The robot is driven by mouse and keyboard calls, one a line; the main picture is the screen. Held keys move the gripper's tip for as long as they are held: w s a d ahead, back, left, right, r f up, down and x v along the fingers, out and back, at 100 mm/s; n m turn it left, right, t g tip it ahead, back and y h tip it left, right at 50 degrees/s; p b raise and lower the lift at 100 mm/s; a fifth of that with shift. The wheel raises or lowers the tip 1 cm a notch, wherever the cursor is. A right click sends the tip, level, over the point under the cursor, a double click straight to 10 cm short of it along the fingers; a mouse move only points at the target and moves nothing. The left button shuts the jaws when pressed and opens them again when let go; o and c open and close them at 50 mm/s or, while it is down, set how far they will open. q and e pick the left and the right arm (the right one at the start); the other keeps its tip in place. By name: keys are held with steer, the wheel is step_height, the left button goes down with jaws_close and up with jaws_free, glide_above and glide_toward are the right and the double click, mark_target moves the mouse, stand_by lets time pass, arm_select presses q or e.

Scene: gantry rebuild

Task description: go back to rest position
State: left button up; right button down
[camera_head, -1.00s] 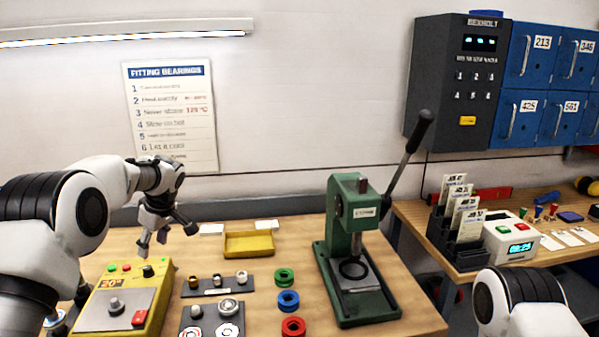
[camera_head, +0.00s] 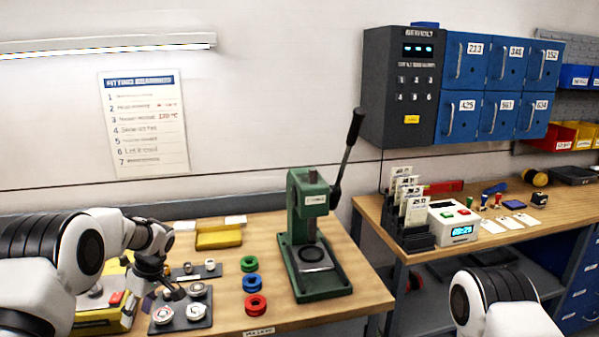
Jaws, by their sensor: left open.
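My left gripper (camera_head: 158,296) is open and points down over the left part of the workbench, between the yellow control box (camera_head: 95,318) and the dark tray of bearings (camera_head: 196,318). I see nothing held in it, though its fingers are small and partly blurred. My left arm covers part of the yellow box. Of my right arm only a white and black link (camera_head: 500,300) shows at the bottom right; its gripper is outside the picture.
A green press (camera_head: 318,262) with a raised lever stands on the bench. Green, blue and red rings (camera_head: 256,305) lie left of it. A yellow tray (camera_head: 219,239) lies behind. A second bench holds a card rack and a white timer box (camera_head: 453,224).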

arm_select(q)
steer(key=s+d+f+m+g+h, duration=0.1)
steer(key=s+d+f+m, duration=0.15)
steer(key=s+f, duration=0.6)
steer(key=s+d+f+m+g+h, duration=0.1)
steer(key=s+d+f, duration=0.3)
steer(key=s+f, duration=0.45)
steer(key=s+d+f+m+g+h, duration=0.1)
steer(key=s+d+f, duration=0.2)
steer(key=s+f, duration=0.55)
steer(key=s+d+r+m+t, duration=0.1)
steer(key=s+d+m+t, duration=0.1)
steer(key=s+m, duration=0.2)
steer(key=s+d+r+m+t+h, duration=0.1)
steer(key=s+m, duration=0.4)
steer(key=s, duration=0.5)
steer(key=shift+s+d+r+t+b, duration=0.35)
steer(key=shift+t+b, duration=0.1)
steer(key=shift+t, duration=0.35)
